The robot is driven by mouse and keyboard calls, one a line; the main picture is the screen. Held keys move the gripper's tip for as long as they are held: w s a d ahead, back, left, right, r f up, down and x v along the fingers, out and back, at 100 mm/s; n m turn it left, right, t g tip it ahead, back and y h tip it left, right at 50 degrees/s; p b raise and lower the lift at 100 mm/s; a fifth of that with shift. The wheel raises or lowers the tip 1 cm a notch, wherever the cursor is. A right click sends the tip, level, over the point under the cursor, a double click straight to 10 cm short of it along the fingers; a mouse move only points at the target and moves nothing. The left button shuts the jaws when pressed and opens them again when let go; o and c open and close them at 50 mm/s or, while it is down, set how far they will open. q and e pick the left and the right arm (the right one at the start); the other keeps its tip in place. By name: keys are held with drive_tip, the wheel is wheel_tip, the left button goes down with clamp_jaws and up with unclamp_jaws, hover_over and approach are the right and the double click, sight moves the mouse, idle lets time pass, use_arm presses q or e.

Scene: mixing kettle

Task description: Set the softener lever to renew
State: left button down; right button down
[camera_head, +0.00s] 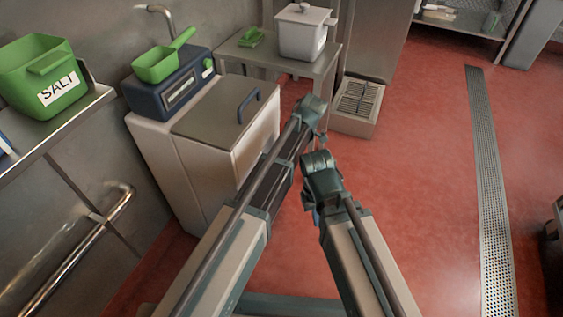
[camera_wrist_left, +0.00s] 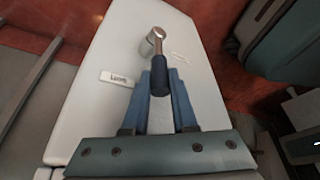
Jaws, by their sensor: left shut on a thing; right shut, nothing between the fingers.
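The softener lever (camera_wrist_left: 154,50) shows in the left wrist view, a metal rod with a dark blue grip on a pale panel (camera_wrist_left: 110,105). My left gripper (camera_wrist_left: 162,88) is shut on the lever's grip, a blue finger on each side. A small white label (camera_wrist_left: 119,79) lies left of the lever; its print is too small to read surely. A fainter marking (camera_wrist_left: 181,57) is on the right. In the head view my left arm reaches beside the white cabinet (camera_head: 155,150); the lever is hidden there. My right gripper (camera_head: 313,212) is shut and empty, hanging over the floor, apart from everything.
A dark blue control box (camera_head: 185,95) with a green scoop (camera_head: 160,66) stands on the cabinet. A green salt bin (camera_head: 42,80) is on the left shelf. A white pot (camera_head: 302,32) stands on a steel table (camera_head: 245,53) behind.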

use_arm(q)
drive_tip(key=s+a+f+n+t+h+b, duration=0.1)
drive_tip(key=s+f+t+h+b, duration=0.1)
drive_tip(key=s+t, duration=0.3)
drive_tip(key=shift+s+a+t+b, duration=0.3)
drive_tip(key=shift+a+t+b, duration=0.15)
drive_tip(key=shift+t, duration=0.25)
drive_tip(key=shift+r, duration=0.1)
idle(0.4)
drive_tip(key=c, duration=0.7)
unclamp_jaws()
